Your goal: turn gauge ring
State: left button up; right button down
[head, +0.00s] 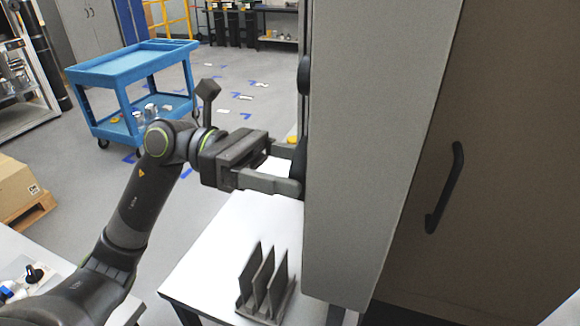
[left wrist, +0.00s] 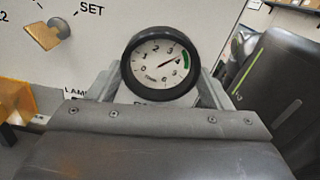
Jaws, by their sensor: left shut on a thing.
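The gauge (left wrist: 158,64) faces me in the left wrist view, a white dial with a green band on its right side. Its needle points up and right, toward the 3-4 side. A thick black gauge ring (left wrist: 162,96) surrounds the dial. My left gripper (head: 290,163) reaches the panel edge in the head view, one finger on each side of the dark ring, seen edge-on there. The fingers also flank the ring in the left wrist view, and the gripper is shut on it. My right gripper is in no view.
A yellow knob (left wrist: 42,36) beside the word SET is on the same panel. The tall grey cabinet (head: 365,130) fills the right of the head view. Below my gripper, a dark slotted rack (head: 266,285) stands on a white table (head: 215,265). A blue cart (head: 130,68) stands behind.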

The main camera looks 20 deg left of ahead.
pick_arm(q)
jog(key=n, duration=0.3)
jog(key=shift+s+n, duration=0.1)
jog(key=shift+n, duration=0.2)
jog(key=o, duration=1)
jog(key=a+b, duration=0.2)
jog(key=a, duration=0.3)
jog(key=a+b, duration=0.2)
jog(key=a, duration=0.4)
jog(key=a+b, duration=0.3)
jog(key=a, duration=0.3)
jog(key=shift+w+a, duration=0.2)
jog(key=shift+w, duration=0.15)
